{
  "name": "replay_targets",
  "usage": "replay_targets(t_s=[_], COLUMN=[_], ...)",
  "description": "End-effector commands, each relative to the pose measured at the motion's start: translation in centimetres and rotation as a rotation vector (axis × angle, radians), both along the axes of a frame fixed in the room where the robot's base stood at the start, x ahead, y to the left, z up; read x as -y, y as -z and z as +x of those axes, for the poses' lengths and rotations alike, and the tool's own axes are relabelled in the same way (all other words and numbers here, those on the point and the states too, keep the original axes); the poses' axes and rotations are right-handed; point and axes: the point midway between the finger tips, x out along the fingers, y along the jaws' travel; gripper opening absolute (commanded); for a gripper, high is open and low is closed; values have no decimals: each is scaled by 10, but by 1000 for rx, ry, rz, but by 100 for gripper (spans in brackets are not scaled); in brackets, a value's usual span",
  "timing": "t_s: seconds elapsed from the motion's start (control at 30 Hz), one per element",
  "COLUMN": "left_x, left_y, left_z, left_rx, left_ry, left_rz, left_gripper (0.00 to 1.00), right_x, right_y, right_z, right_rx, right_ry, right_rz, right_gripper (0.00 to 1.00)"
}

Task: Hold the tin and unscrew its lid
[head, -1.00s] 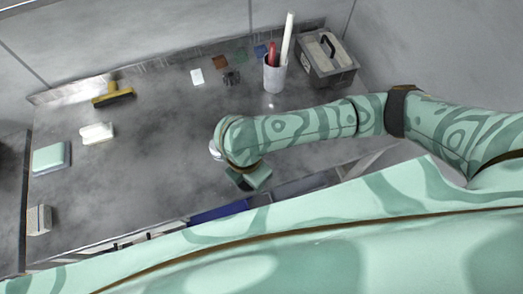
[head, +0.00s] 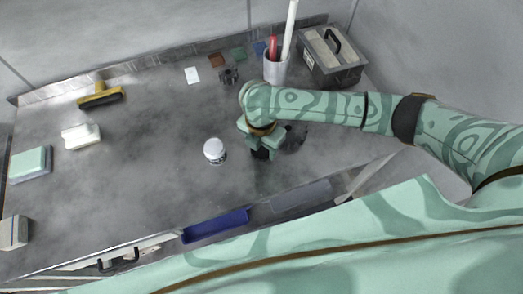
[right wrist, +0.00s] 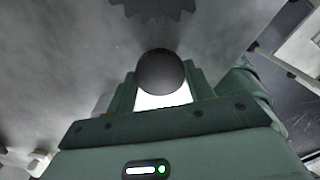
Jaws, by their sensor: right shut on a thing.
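A small white round tin (head: 215,151) with a dark marking on its side stands upright on the grey bench, left of my right gripper. My right gripper (head: 261,147) points down over the bench. It is shut on a dark round thing (head: 261,155). In the right wrist view this thing (right wrist: 160,72) sits between the two fingers, with a bright white patch below it. I cannot tell whether it is a tin or a lid. My left gripper is not in view.
A cup (head: 275,68) with a red and a white stick and a grey toolbox (head: 333,60) stand at the back right. A yellow brush (head: 100,95), a white block (head: 81,136) and a green pad (head: 31,163) lie left. A blue tray (head: 215,224) is at the front edge.

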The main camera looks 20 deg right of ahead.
Motion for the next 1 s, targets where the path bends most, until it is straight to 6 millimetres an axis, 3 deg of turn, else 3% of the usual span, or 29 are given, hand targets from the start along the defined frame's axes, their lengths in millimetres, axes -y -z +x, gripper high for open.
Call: replay_targets(t_s=[0.17, 0.57, 0.6, 0.63, 1.0], left_x=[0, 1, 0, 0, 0], left_y=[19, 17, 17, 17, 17], left_z=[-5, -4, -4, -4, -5], left_rx=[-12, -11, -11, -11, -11], left_ry=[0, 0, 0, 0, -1], left_rz=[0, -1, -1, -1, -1], left_gripper=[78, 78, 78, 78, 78], right_x=[2, 2, 2, 2, 2], right_y=[34, 37, 36, 36, 36], right_z=[2, 2, 2, 2, 2], right_rx=[-3, 0, 0, 1, 0], right_ry=[1, 0, 0, 0, 0], right_rz=[-1, -1, -2, -2, -1], right_gripper=[25, 25, 64, 72, 74])
